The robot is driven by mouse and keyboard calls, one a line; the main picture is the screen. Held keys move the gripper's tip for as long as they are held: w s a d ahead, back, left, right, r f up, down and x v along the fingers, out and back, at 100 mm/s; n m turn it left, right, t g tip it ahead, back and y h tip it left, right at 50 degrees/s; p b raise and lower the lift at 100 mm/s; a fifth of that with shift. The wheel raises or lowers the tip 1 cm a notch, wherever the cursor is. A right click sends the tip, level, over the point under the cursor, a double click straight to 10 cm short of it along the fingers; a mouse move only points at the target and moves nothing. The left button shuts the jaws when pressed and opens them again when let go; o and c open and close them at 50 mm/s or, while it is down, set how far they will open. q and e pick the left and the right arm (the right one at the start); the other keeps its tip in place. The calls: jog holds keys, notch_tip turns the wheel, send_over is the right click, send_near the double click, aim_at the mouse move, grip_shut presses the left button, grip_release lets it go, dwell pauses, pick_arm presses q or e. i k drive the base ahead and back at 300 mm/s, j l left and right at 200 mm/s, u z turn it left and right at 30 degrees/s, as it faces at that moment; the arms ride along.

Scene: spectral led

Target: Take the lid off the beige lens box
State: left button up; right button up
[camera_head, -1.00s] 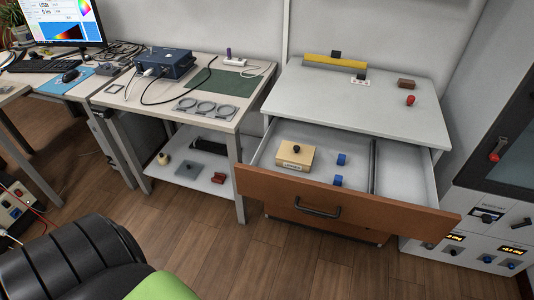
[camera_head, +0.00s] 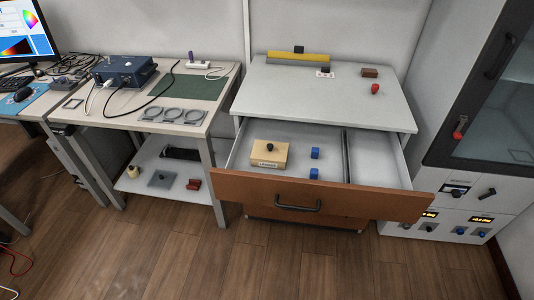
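The beige lens box (camera_head: 258,157) sits in the left part of the open drawer (camera_head: 320,199). Its lid is on, with a dark round knob (camera_head: 270,147) on top and a small label on its front. Two small blue blocks, one behind (camera_head: 315,153) and one in front (camera_head: 313,174), lie to the right of the box. Neither of my grippers shows in the head view.
The pulled-out drawer front with its black handle (camera_head: 298,208) juts over the wooden floor. A bench (camera_head: 190,129) with a blue device (camera_head: 125,70) stands left. A glass-door cabinet (camera_head: 470,165) stands right. Floor before the drawer is clear.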

aim_at(265, 150)
jog(key=i+j+z, duration=0.2)
jog(key=i, duration=0.65)
jog(key=l, duration=0.05)
